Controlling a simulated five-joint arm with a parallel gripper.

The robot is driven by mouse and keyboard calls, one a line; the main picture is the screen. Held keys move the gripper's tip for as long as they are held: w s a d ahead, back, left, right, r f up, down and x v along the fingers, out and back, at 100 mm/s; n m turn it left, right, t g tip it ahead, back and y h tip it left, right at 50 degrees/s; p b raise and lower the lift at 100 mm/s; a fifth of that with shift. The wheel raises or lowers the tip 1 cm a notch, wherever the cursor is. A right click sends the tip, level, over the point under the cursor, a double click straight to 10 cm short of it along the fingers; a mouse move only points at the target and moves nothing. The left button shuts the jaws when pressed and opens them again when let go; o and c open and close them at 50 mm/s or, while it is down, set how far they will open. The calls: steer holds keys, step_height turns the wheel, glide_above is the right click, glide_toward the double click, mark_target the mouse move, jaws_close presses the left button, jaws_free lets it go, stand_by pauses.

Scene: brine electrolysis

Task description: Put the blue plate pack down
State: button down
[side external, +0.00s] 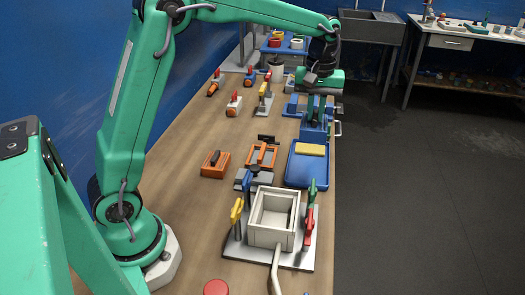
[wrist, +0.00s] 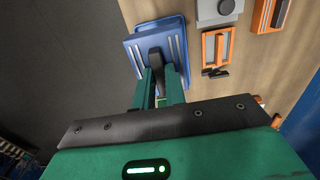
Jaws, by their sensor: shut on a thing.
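My gripper (side external: 316,108) points down on the right side of the bench. It is shut on the dark upright handle (wrist: 156,62) of the blue plate pack (side external: 314,132). In the wrist view the pack (wrist: 143,46) shows pale slots and overlaps a blue tray. The blue tray (side external: 290,176) lies near the bench's right edge with a yellow pad (side external: 311,150) in it. The pack appears at the tray's far end; I cannot tell whether it touches anything below. The fingers hide part of the handle.
A white open box (side external: 272,232) with yellow, green and red valve handles stands nearer the camera. An orange frame (side external: 263,155) and an orange box (side external: 215,163) lie left of the tray. Several tools lie further back. The bench edge drops to the floor at right.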

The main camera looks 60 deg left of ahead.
steer(key=w+a+f, duration=0.3)
steer(key=f, duration=0.4)
stand_by(0.4)
steer(key=shift+w+a+f, duration=0.1)
steer(key=shift+f, duration=4.9)
steer(key=shift+f, duration=0.1)
steer(key=c, duration=1.5)
jaws_free()
steer(key=shift+f, duration=0.1)
steer(key=shift+o, duration=0.2)
